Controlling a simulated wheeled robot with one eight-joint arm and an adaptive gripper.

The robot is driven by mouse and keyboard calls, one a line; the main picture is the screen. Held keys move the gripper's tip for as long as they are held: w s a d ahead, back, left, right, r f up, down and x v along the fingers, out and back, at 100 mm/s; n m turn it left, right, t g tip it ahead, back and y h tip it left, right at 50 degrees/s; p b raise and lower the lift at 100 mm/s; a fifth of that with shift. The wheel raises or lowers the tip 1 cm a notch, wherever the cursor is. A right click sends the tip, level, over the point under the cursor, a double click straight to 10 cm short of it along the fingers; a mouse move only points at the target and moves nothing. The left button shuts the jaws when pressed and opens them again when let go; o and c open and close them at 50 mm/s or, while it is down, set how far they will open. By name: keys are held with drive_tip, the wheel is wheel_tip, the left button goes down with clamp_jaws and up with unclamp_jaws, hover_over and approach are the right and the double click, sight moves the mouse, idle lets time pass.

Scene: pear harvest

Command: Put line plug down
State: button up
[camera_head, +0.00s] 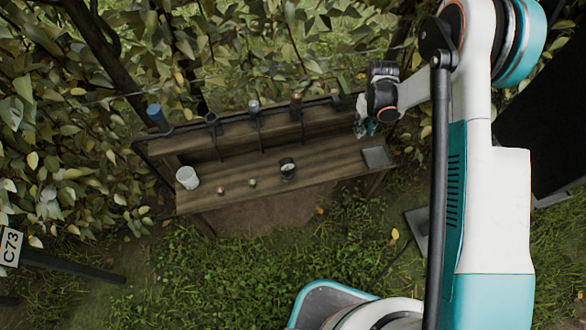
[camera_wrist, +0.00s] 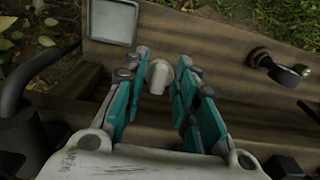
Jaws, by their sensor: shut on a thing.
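My gripper (camera_wrist: 158,92) is shut on the line plug, with its teal-padded fingers on both sides of it. The line plug (camera_wrist: 160,72) is a small pale grey piece with a rounded end, showing between the fingertips. In the head view my gripper (camera_head: 366,128) is at the right end of the wooden bench, close to the back rail. The plug cannot be made out there. A square grey pad (camera_head: 377,156) lies on the bench top just below and right of my gripper; it also shows at the top left of the wrist view (camera_wrist: 112,21).
Bare wood lies between gauge and pad.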

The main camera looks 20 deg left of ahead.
wheel_tip(320, 180, down, 20)
drive_tip(key=b, duration=0.6)
drive_tip(key=shift+a+f+b, duration=0.15)
drive_tip(key=shift+b, duration=0.2)
drive_tip(key=shift+f, duration=0.1)
drive_tip(key=o, duration=0.7)
wheel_tip(320, 180, up, 12)
drive_tip(key=p, duration=0.4)
drive_tip(key=shift+r, duration=0.25)
